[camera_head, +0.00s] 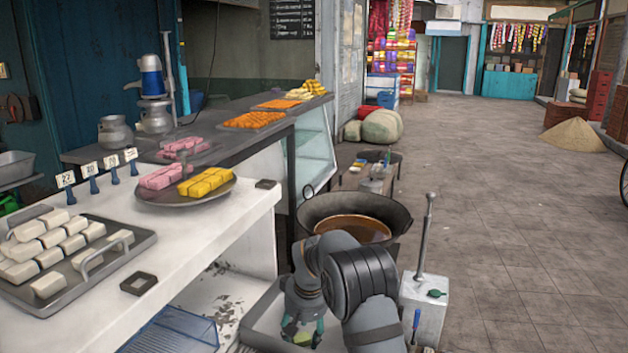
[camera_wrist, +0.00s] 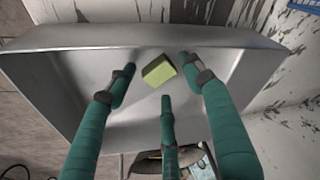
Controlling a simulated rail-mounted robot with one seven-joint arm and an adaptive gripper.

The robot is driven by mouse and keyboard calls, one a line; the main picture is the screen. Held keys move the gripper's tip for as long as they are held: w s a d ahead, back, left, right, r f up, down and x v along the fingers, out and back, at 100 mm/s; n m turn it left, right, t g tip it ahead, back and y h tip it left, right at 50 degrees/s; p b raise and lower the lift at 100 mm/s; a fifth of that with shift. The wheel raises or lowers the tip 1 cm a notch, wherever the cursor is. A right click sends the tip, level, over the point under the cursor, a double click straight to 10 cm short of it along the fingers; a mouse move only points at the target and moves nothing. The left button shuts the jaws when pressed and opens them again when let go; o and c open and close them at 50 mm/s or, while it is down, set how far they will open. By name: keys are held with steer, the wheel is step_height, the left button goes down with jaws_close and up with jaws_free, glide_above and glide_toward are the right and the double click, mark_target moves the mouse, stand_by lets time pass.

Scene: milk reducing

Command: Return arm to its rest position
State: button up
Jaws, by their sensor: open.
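My arm reaches down at the bottom middle of the head view. My gripper (camera_head: 302,328) has green fingers and points down into a grey metal basin (camera_head: 262,312). In the wrist view my gripper (camera_wrist: 160,78) has its three fingers spread open. A small yellow-green block (camera_wrist: 158,70), perhaps a sponge, lies in the metal basin (camera_wrist: 90,42) between and beyond the fingertips. The fingers look clear of it. Part of the block (camera_head: 303,338) shows between the fingers in the head view.
A wide pan (camera_head: 320,210) of brown liquid stands just beyond my arm. A grey box with an upright lever (camera_head: 424,300) is at its right. The white counter (camera_head: 215,225) with a tray of white blocks (camera_head: 140,243) is at left. Open paved floor (camera_head: 520,230) lies at right.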

steer(key=shift+x, duration=1)
steer(key=shift+r, duration=2.1)
